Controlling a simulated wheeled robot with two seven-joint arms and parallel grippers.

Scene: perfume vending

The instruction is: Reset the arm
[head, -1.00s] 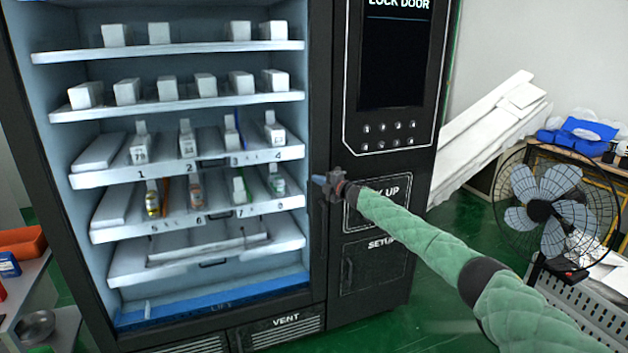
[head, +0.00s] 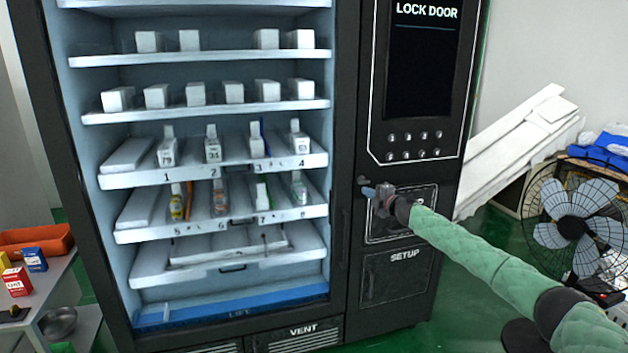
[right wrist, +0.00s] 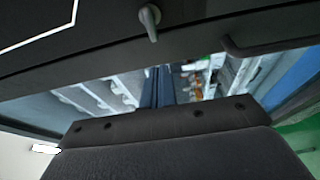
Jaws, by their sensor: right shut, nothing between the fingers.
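My right arm comes in from the lower right of the head view, in a green quilted sleeve. Its gripper (head: 369,191) is shut and empty, in front of the black vending machine (head: 349,235), near the pick-up panel (head: 402,222). In the right wrist view the shut fingers (right wrist: 158,88) are dark and show against the machine's glass front. A handle or knob (right wrist: 150,20) on the machine shows beyond them at the top. I cannot tell whether the fingertips touch the machine. My left gripper is not in view.
The machine's shelves hold white boxes (head: 195,93) and several small bottles (head: 177,202). A side table with an orange bin (head: 36,240) stands at the left. A fan (head: 572,222) and white boards (head: 520,140) stand at the right. Green floor shows between.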

